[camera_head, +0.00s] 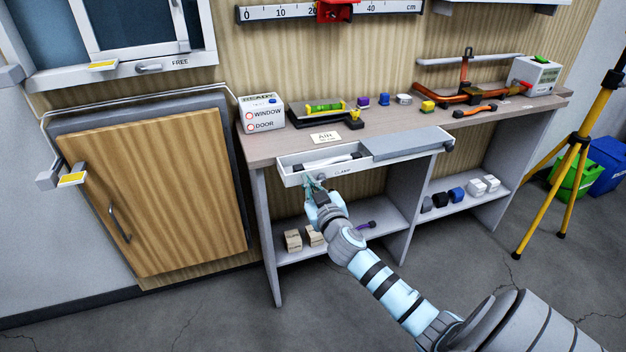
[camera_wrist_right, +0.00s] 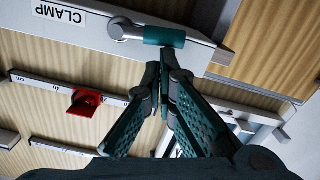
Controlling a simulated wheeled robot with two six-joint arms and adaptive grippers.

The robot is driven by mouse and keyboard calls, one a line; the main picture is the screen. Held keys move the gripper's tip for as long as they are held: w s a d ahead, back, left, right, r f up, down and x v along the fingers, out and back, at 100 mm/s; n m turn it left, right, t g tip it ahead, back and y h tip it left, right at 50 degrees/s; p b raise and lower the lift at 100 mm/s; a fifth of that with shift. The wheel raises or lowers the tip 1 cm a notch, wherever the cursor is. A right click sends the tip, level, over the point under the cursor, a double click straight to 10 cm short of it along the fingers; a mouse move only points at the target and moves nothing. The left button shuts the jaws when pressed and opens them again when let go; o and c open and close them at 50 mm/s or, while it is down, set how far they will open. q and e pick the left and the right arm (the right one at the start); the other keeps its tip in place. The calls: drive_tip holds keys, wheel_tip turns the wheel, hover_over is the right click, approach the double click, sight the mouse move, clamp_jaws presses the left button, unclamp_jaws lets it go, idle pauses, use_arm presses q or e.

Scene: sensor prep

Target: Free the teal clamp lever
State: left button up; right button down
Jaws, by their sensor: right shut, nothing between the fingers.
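The teal clamp lever (camera_wrist_right: 165,37) is a short teal grip on a silver arm with a round pivot. It sits on the grey front face marked CLAMP (camera_wrist_right: 62,14) in the right wrist view. My right gripper (camera_wrist_right: 166,66) is shut and empty, its fingertips just short of the teal grip; I cannot tell whether they touch it. In the head view my right gripper (camera_head: 314,181) is at the left front of the shallow drawer (camera_head: 292,170) under the bench top, and it hides most of the lever there. My left gripper is not in view.
The bench top (camera_head: 270,145) above holds a READY box (camera_head: 262,113), a level (camera_head: 325,106) and several small coloured blocks. A lower shelf (camera_head: 385,212) holds small boxes. A wooden door (camera_head: 155,190) is at left; a yellow tripod (camera_head: 575,150) stands at right.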

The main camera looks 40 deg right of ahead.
drive_tip(key=f+n+b, duration=0.1)
drive_tip(key=f+n, duration=0.1)
drive_tip(key=n, duration=0.2)
drive_tip(key=f+n+b, duration=0.1)
drive_tip(key=n, duration=0.3)
drive_tip(key=f+n+b, duration=0.1)
drive_tip(key=f+n, duration=0.1)
drive_tip(key=n, duration=0.2)
drive_tip(key=shift+d+f+n+h, duration=0.2)
drive_tip(key=shift+f+n+h, duration=0.1)
drive_tip(key=shift+f+h, duration=0.1)
drive_tip(key=s+a+r+p, duration=0.1)
drive_tip(key=s+a, duration=0.6)
drive_tip(key=s, duration=0.1)
drive_tip(key=shift+s+a+p, duration=0.3)
drive_tip(key=shift+s, duration=0.1)
drive_tip(key=shift+r, duration=0.1)
